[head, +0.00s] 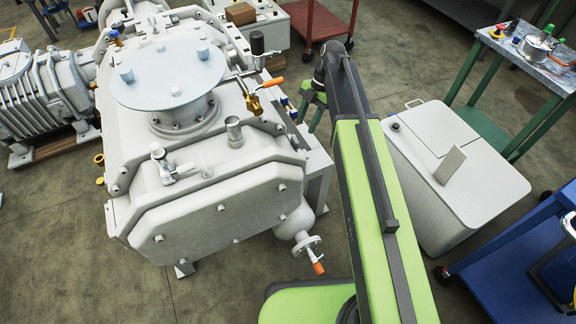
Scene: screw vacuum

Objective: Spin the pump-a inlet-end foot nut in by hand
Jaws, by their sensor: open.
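A large grey screw vacuum pump (215,185) stands at centre left, with a pale round disc (168,75) on its top flange. I cannot tell whether it is pump-a or which end is the inlet. One foot (185,268) shows under its near end, close to the floor. I cannot make out a foot nut. My green arm reaches up the picture on the pump's right side, and its far end bends down beside the pump's frame. My gripper is not visible there; the arm and the pump's side hide that spot.
A white bin with a lid (465,190) stands right of my arm. A green-legged bench (525,65) is at upper right and a blue cart (520,255) at lower right. A valve with an orange handle (317,266) sticks out near the pump's front corner. Floor in front is clear.

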